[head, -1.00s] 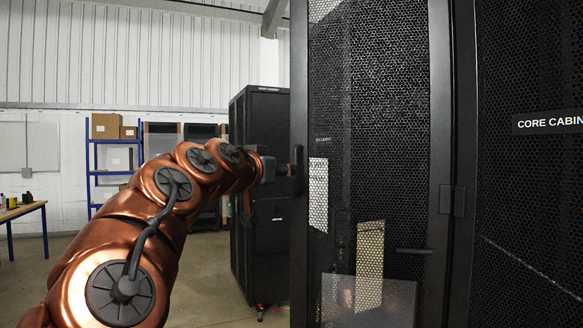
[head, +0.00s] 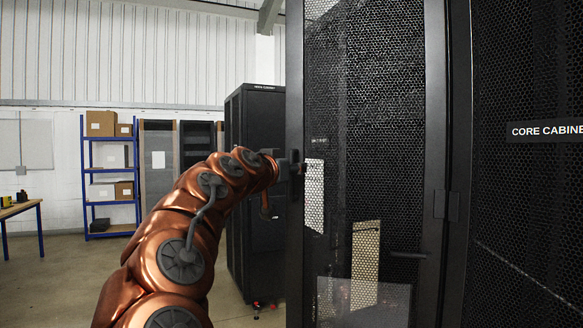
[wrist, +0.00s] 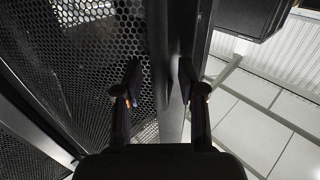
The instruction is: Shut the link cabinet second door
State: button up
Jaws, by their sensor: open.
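A tall black mesh door (head: 376,95) fills the middle of the head view, its free edge to the left and its hinge side towards the core cabinet on the right. I cannot read its small label. My gripper (head: 297,168) is at the door's free left edge, about mid-height. In the wrist view, the open fingers of my gripper (wrist: 159,80) stand on either side of the door's edge frame (wrist: 158,45), with mesh on the left and the room on the right. I cannot tell whether either finger touches the frame.
The core cabinet (head: 520,75), with a white-lettered label, stands at the right. Another black cabinet (head: 258,130) stands behind the door's left edge. A blue shelf (head: 110,170) with boxes and a wooden table (head: 18,208) are at the far left. The floor (head: 65,265) at left is clear.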

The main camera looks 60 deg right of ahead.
grip_shut()
dwell(0.3)
dwell(0.4)
